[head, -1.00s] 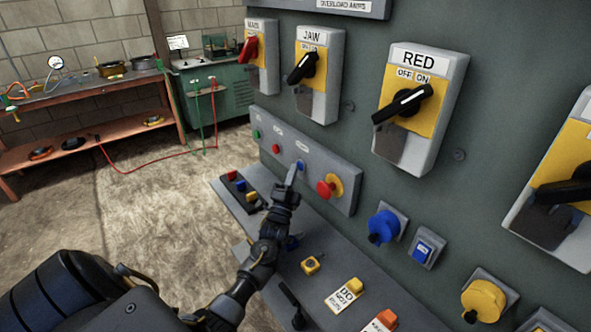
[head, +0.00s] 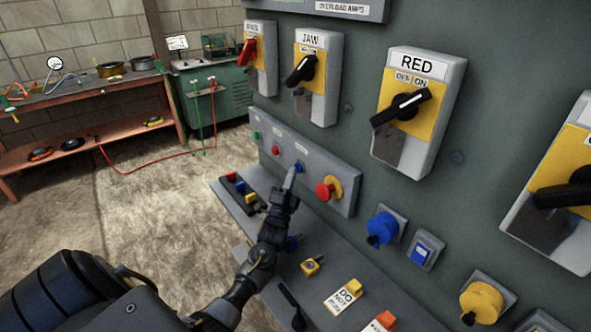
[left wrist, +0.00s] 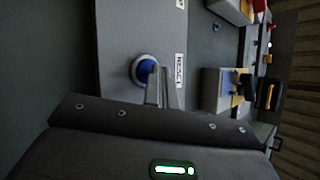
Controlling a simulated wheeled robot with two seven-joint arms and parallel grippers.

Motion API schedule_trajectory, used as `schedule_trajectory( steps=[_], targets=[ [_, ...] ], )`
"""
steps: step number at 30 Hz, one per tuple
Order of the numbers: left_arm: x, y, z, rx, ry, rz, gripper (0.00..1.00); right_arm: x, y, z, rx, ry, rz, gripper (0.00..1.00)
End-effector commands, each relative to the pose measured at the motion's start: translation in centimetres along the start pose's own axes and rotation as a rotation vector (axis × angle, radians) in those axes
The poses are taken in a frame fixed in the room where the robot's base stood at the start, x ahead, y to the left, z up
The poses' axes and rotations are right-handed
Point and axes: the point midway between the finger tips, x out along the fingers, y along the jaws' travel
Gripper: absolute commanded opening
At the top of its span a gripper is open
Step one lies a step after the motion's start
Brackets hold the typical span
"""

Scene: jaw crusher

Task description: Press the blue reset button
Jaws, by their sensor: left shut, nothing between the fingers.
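The blue reset button (head: 299,167) sits on the grey button strip (head: 329,181) of the panel, left of the red mushroom button on yellow (head: 329,188). In the left wrist view the round blue button (left wrist: 145,69) has a light ring around it, and a RESET label (left wrist: 179,70) is beside it. My left gripper (head: 290,176) is shut and empty, its fingertips right at the button. In the left wrist view the fingertips (left wrist: 161,84) overlap the button's edge; I cannot tell whether they touch it. My right gripper is in neither view.
A green button (head: 256,135) and a small red button (head: 275,150) are further left on the strip. A ledge (head: 262,212) with small blocks and tags runs below. The RED switch box (head: 436,125) and a blue knob (head: 382,228) stick out to the right.

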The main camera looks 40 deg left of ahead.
Motion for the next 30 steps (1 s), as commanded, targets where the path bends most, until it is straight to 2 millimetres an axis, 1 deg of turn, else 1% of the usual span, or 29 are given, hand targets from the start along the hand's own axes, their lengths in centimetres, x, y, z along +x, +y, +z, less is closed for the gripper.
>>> schedule_trajectory(
  steps=[1, 3, 10, 15, 30],
  targets=[
    [-0.3, -0.5, 0.2, 0.001, 0.001, 0.003, 0.0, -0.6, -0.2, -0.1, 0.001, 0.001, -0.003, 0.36],
    [-0.9, -0.9, 0.7, 0.002, 0.0, 0.003, 0.0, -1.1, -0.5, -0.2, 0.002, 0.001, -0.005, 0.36],
    [-2.7, -2.1, 2.2, 0.004, -0.005, 0.002, 0.0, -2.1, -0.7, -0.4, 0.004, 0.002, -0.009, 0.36],
    [-3.5, -2.6, 2.7, 0.004, -0.005, 0.0, 0.0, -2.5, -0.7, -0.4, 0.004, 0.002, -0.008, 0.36],
    [-3.6, -2.6, 2.8, 0.003, -0.005, -0.001, 0.0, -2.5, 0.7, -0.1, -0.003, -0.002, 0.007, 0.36]
  ],
)
